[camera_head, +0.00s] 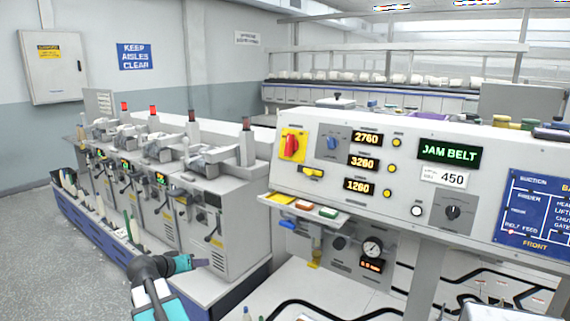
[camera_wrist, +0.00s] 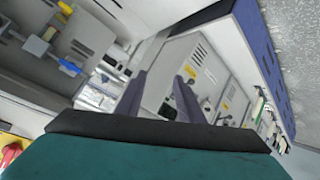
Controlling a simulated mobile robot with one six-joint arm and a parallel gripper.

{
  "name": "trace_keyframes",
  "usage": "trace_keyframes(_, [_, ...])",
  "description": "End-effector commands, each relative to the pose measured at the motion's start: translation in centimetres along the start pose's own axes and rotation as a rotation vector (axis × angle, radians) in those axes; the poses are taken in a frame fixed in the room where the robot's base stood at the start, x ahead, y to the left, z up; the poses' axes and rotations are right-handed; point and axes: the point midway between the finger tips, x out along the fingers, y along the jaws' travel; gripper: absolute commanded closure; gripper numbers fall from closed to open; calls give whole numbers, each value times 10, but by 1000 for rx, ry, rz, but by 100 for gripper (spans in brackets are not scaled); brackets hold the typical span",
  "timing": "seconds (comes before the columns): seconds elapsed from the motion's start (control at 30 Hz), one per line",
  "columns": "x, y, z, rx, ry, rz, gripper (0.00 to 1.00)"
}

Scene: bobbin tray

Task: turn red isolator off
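The red isolator (camera_head: 291,144) is a red rotary handle on a yellow plate, at the upper left of the pale control panel (camera_head: 385,190). Its handle looks roughly upright, but the exact angle is hard to tell. In the wrist view a red and yellow part, apparently the isolator (camera_wrist: 10,154), shows at the lower left edge, partly cut off. My gripper (camera_head: 202,263) is well below and left of the isolator, apart from it. In the wrist view my gripper (camera_wrist: 160,98) has its two dark fingers apart with nothing between them.
A blue knob (camera_head: 332,143), amber displays (camera_head: 366,139) and a black rotary knob (camera_head: 453,212) share the panel. A small yellow-edged shelf (camera_head: 300,208) juts out below the isolator. Grey winding machines (camera_head: 225,225) stand at left. The floor (camera_head: 40,240) at far left is clear.

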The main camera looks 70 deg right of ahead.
Motion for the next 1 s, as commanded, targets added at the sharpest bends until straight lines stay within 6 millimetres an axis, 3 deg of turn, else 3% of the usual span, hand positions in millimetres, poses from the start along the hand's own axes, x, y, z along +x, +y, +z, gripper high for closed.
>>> trace_keyframes(0.03, [-1, 19, -22, 37, 30, 23, 66])
trace_keyframes(0.2, [-9, 82, -87, 156, 132, 102, 66])
trace_keyframes(0.37, [-24, 147, -142, 263, 230, 180, 66])
trace_keyframes(0.6, [-58, 249, -212, 410, 382, 296, 66])
trace_keyframes(0.8, [-86, 311, -245, 492, 474, 366, 66])
trace_keyframes(1.0, [-97, 332, -256, 520, 509, 391, 66])
